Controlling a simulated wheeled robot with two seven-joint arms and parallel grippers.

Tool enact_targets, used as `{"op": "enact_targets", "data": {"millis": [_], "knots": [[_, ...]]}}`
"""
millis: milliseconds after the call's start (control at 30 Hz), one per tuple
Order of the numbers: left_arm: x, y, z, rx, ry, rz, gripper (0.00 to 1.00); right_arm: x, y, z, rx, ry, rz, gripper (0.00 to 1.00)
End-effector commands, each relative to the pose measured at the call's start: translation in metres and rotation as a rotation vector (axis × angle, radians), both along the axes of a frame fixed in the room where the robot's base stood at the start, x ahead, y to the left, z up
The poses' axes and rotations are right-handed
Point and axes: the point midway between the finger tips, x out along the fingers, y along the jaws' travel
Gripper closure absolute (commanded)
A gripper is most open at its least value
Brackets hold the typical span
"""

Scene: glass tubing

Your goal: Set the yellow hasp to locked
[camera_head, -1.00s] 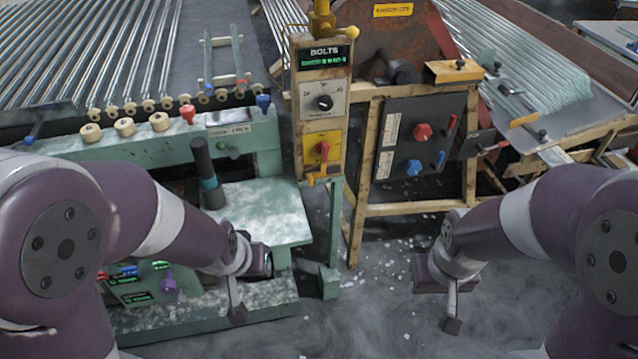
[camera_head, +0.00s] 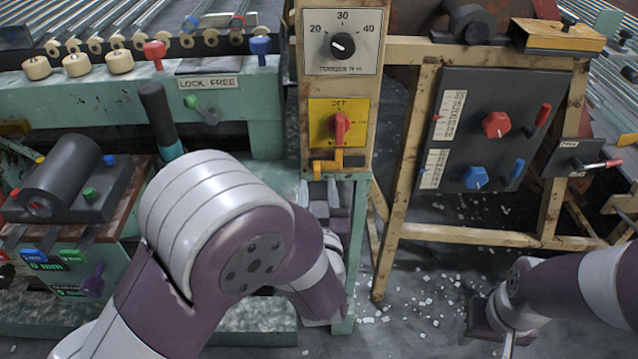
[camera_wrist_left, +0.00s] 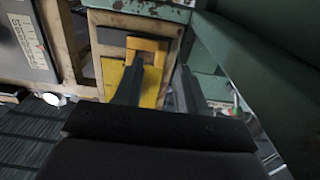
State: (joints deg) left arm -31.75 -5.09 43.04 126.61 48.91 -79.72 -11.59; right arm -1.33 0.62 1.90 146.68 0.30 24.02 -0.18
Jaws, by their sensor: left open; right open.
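The yellow hasp (camera_head: 338,162) is at the foot of the narrow wooden control post, just below a yellow plate (camera_head: 325,108) with a red rotary switch (camera_head: 340,128) under the word OFF. In the left wrist view the hasp (camera_wrist_left: 147,46) shows ahead of my fingers, partly behind one fingertip. My left gripper (camera_wrist_left: 160,82) is open with nothing between its fingers; in the head view it is just below the hasp, mostly behind my left arm. I cannot tell whether it touches the hasp. My right gripper (camera_head: 498,328) is low at the right, away from the hasp, open.
Above the switch is a torque dial (camera_head: 342,46). A black panel (camera_head: 490,130) with red and blue knobs stands right of the post. White shards litter the floor.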

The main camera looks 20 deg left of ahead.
Motion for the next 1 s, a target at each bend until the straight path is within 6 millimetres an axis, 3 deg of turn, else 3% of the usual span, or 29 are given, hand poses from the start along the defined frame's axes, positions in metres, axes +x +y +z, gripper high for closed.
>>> {"op": "enact_targets", "data": {"millis": [200, 533, 567, 667, 700, 867, 1000], "knots": [[0.03, 0.009, -0.001, -0.001, -0.001, 0.002, 0.6, 0.0, 0.0, -0.009, 0.0, 0.0, 0.0, 0.57], [0.036, 0.01, 0.0, 0.0, 0.0, -0.002, 0.6, 0.0, 0.0, -0.009, 0.0, 0.0, 0.0, 0.57], [0.036, 0.01, 0.0, 0.0, 0.0, -0.002, 0.63, 0.0, 0.0, -0.009, 0.0, 0.0, 0.0, 0.57], [0.036, 0.01, 0.0, 0.0, 0.0, -0.002, 0.95, 0.0, 0.0, -0.009, 0.0, 0.0, 0.0, 0.57], [0.036, 0.01, 0.0, 0.0, 0.0, -0.002, 1.0, 0.0, 0.0, -0.009, 0.0, 0.0, 0.0, 0.57], [0.036, 0.01, 0.0, 0.0, 0.0, -0.002, 1.0, 0.0, 0.0, -0.009, 0.0, 0.0, 0.0, 0.57], [0.04, -0.003, 0.002, 0.0, 0.0, -0.004, 1.0, 0.0, 0.0, -0.005, 0.0, 0.0, 0.0, 0.57]]}}
